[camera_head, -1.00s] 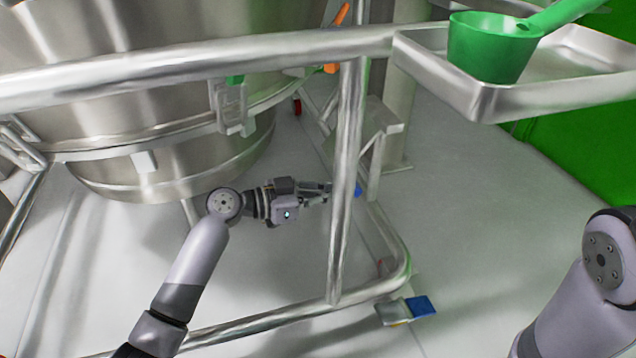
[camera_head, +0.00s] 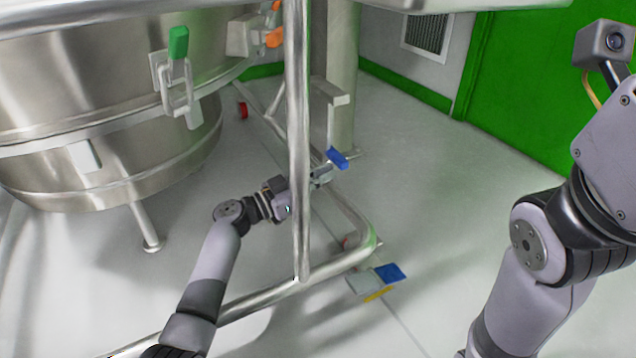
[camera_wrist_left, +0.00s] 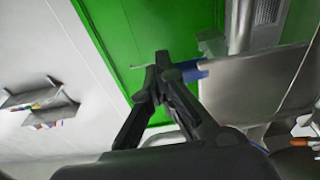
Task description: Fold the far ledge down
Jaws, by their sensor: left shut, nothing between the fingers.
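My left gripper (camera_head: 322,176) reaches past the upright post of the steel frame, low down, its fingers partly hidden. In the left wrist view its fingertips (camera_wrist_left: 163,66) are together, with nothing between them. A blue tab (camera_head: 337,158) is just beyond the fingers; it also shows right of the tips in the left wrist view (camera_wrist_left: 193,71). I cannot tell whether they touch. A grey bracket-like ledge (camera_head: 330,94) stands behind the post, above the tab. A broad grey plate (camera_wrist_left: 250,88) lies right of the tab in the left wrist view. Which part is the far ledge is unclear. My right gripper is out of view.
The frame's upright post (camera_head: 298,130) stands between the camera and my left gripper. A grey plate with a blue tab (camera_head: 390,273) is at the near corner of the frame. A steel vessel (camera_head: 90,95) fills the left. Floor at right is clear.

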